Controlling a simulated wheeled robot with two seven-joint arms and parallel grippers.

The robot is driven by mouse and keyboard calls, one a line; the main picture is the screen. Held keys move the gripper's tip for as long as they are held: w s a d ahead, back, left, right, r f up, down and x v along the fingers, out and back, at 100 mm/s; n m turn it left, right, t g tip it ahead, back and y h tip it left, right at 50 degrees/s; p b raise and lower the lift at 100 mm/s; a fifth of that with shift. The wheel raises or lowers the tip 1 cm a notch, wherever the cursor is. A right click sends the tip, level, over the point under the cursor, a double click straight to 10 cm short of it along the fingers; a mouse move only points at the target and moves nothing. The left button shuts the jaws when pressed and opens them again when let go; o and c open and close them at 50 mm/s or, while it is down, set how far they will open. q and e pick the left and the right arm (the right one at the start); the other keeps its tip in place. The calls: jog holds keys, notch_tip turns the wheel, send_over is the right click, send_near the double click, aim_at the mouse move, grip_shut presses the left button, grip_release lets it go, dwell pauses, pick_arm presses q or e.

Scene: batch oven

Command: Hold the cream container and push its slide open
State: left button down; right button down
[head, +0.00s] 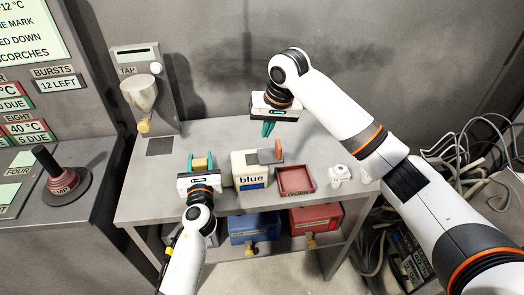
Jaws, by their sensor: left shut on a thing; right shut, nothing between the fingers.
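The cream container (240,167) stands upright on the grey table, with the word "blue" and a blue patch on its front. Its slide (265,157), a grey plate with an upright orange tab (278,149), lies at its top and sticks out to the right. My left gripper (201,162) is just left of the container, its teal fingers shut on a yellow-tan block (200,164). Whether that block is joined to the container I cannot tell. My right gripper (268,129) is shut and empty, pointing down behind and above the slide, apart from it.
A red tray (312,186) sits right of the container, with a small white object (340,174) beyond it. A blue box (262,225) and a red box (325,217) stand on the lower shelf. A tap unit (166,103) stands at the back left.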

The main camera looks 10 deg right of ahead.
pick_arm(q)
jog(key=shift+f, duration=0.25)
jog(key=c, duration=1.3)
grip_release()
jog(key=o, duration=0.5)
jog(key=shift+r, duration=0.1)
jog(key=shift+o, duration=0.2)
jog(key=s, duration=1.2)
